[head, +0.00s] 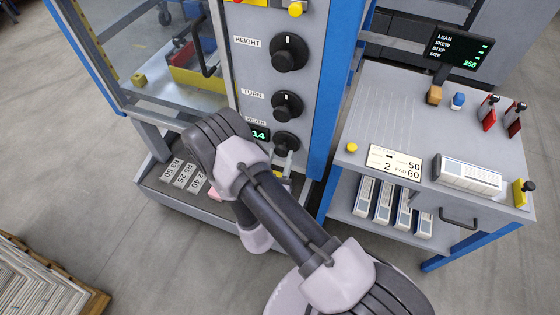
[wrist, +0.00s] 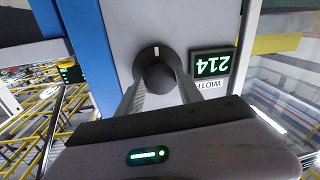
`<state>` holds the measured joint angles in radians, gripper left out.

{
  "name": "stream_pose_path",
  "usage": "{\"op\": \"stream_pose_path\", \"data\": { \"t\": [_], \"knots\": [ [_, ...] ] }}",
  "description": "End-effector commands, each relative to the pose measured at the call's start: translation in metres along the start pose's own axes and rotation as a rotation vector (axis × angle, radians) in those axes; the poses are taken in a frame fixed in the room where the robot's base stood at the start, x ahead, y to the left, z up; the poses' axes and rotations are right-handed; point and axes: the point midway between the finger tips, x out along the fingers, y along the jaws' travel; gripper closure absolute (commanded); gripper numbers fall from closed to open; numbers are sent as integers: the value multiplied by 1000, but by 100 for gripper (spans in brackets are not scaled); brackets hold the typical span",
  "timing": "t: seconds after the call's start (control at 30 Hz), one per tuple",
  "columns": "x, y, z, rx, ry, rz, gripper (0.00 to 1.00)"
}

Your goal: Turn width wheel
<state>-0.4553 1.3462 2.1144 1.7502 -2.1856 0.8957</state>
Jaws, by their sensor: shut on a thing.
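The width wheel (head: 286,142) is a black knob low on the grey panel, below the HEIGHT and TURN knobs, partly hidden by my arm in the head view. In the wrist view the width wheel (wrist: 158,72) is a round black knob with a white mark at its edge. My gripper (wrist: 162,84) has one finger on each side of the wheel and is shut on it. The green width display (wrist: 212,66) beside it reads 214, upside down in the wrist view; in the head view the display (head: 259,134) shows only "14", the rest hidden.
The HEIGHT knob (head: 289,52) and TURN knob (head: 287,105) stand out above the wheel. A grey side table (head: 390,120) at the right holds a placard, a white bundle and small handles. Number plates (head: 178,174) lie on a low ledge at the left. A stack of newspapers (head: 40,282) lies at the lower left.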

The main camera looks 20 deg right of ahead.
Motion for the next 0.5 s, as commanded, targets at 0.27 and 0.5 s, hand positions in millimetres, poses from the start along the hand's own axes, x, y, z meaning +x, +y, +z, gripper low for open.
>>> {"op": "stream_pose_path", "data": {
  "t": [0.27,0.5],
  "knots": [
    [0,-1,5,256,32,4,98],
    [0,-2,4,483,60,8,98]
  ]
}}
